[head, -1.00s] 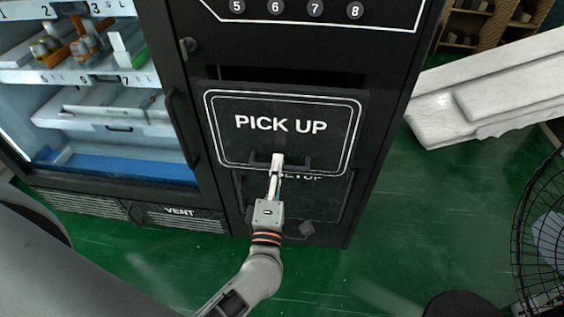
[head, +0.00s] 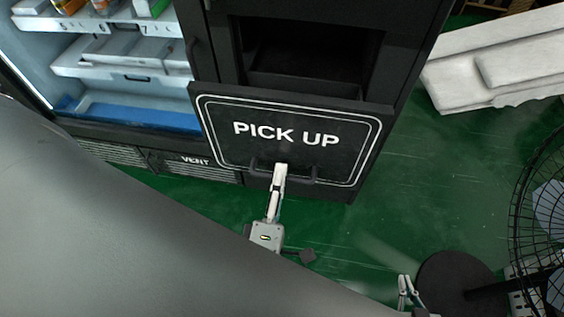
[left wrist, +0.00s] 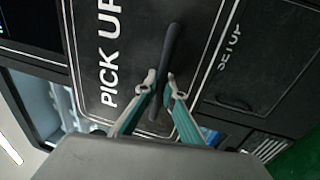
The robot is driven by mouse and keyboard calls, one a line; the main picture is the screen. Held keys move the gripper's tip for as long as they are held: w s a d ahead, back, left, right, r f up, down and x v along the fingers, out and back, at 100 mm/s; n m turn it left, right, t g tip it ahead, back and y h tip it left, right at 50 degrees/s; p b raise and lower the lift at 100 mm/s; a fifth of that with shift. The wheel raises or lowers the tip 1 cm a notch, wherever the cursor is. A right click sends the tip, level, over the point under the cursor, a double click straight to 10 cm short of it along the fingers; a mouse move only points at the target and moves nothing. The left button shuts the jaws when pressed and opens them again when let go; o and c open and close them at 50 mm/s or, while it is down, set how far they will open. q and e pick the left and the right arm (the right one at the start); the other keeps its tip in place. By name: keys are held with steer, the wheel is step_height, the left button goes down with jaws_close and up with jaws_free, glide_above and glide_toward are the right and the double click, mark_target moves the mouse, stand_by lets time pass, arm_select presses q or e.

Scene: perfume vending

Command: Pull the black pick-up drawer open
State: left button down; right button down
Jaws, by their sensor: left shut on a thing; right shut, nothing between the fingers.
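The black pick-up drawer (head: 230,155), with a white-outlined front reading "PICK UP", stands pulled out from the black vending machine (head: 425,25). A dark opening (head: 320,50) shows above and behind its front. My left gripper (head: 280,172) is shut on the black bar handle (head: 305,178) low on that front. In the left wrist view the handle (left wrist: 173,45) passes between its two fingers (left wrist: 160,95). My right gripper (head: 406,285) is shut and empty, low in the head view, apart from the drawer.
A lit glass-fronted cabinet (head: 125,75) with trays stands to the left, above a vent (head: 195,160). A wire-caged fan (head: 545,200) and its round black base (head: 450,270) stand at the right. Green floor (head: 420,190) is open between machine and fan.

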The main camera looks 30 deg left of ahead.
arm_select(q)
steer(key=shift+s+d, duration=0.1)
steer(key=shift+s, duration=0.1)
arm_select(e)
steer(key=shift+s, duration=0.15)
arm_select(q)
steer(key=c, duration=2.3)
jaws_free()
steer(key=shift+o, duration=0.7)
arm_select(e)
steer(key=shift+w+r, duration=0.25)
steer(key=shift+w, duration=0.1)
arm_select(q)
steer(key=shift+r, duration=0.15)
